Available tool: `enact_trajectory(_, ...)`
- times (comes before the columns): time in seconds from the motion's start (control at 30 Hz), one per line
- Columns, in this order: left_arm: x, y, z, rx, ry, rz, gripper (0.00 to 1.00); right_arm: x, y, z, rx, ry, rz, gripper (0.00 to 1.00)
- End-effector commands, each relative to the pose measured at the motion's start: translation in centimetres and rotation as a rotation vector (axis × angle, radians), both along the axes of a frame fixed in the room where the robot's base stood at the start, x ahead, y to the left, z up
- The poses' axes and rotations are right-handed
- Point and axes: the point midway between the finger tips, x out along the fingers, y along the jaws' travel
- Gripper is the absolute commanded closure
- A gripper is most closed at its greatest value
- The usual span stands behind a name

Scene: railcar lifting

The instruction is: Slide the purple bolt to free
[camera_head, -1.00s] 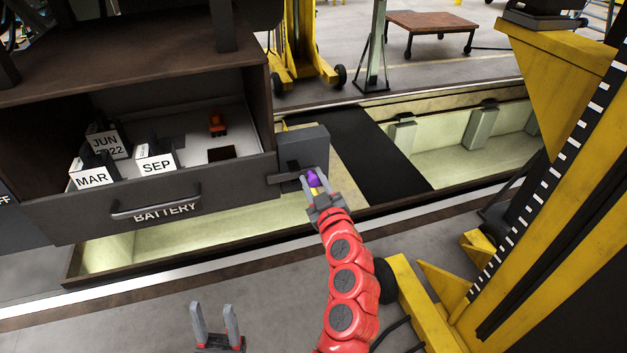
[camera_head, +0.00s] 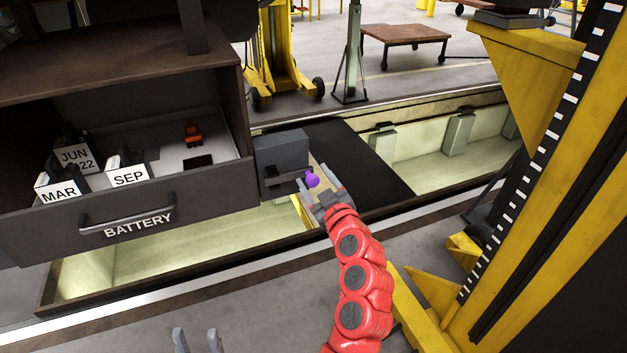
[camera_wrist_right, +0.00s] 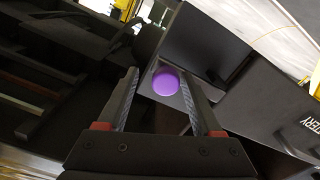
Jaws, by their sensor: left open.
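The purple bolt's round knob (camera_head: 312,179) stands at the right end of a dark bar (camera_head: 284,182) on the front of a grey block (camera_head: 282,152). The bar's left end lies over the block, clear of the battery drawer (camera_head: 60,228). My right gripper (camera_head: 318,190) is at the knob with its fingers spread. In the right wrist view the purple knob (camera_wrist_right: 166,82) shows between the two open fingertips (camera_wrist_right: 158,85), with gaps beside it. My left gripper (camera_head: 198,338) is open and empty at the bottom edge, partly cut off.
A yellow lifting column (camera_head: 530,170) stands close on the right.

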Motion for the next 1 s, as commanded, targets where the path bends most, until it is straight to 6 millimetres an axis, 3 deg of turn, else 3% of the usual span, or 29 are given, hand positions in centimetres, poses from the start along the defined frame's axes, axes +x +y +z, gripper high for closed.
enact_trajectory(0.33,0.0,0.0,-0.3,0.0,0.0,0.0,0.5,-0.7,-0.2,-0.2,0.001,0.001,0.001,0.33)
enact_trajectory(0.67,0.0,0.0,-1.9,0.0,0.0,0.0,0.5,-5.6,-1.8,-0.2,0.0,-0.004,-0.001,0.33)
enact_trajectory(0.73,0.0,0.0,0.4,0.0,0.001,0.0,0.5,-6.3,-2.2,0.6,-0.005,0.006,-0.004,0.33)
enact_trajectory(1.0,0.0,0.0,5.1,0.0,0.0,0.0,0.5,-9.8,-3.3,0.6,-0.007,0.006,-0.004,0.33)
